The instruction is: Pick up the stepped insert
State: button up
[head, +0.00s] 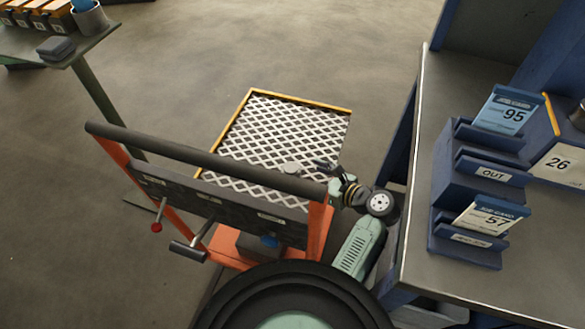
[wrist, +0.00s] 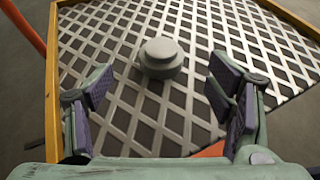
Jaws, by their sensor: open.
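The stepped insert (wrist: 161,58) is a small grey round piece with a narrower top on a wider base. It sits upright on a metal mesh platform (wrist: 120,25) in the wrist view. In the head view the insert (head: 291,168) shows small on the mesh near its right front side. My gripper (wrist: 162,95) is open and empty, with its two padded fingers spread left and right. The insert is ahead of the fingertips, roughly centred between them, and apart from both. In the head view my gripper (head: 322,168) is just right of the insert.
The mesh has a raised yellow rim (head: 305,98). A dark handle bar (head: 200,157) on an orange frame stands in front of it. A workbench (head: 480,285) with blue card holders (head: 480,165) is at the right. A green-legged table (head: 75,48) stands far left. The floor behind is clear.

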aim_at(292, 168)
jog(key=shift+p+x, duration=0.8)
jog(key=shift+x, duration=2.6)
jog(key=shift+w+r, duration=0.1)
jog(key=shift+w, duration=0.05)
grip_shut()
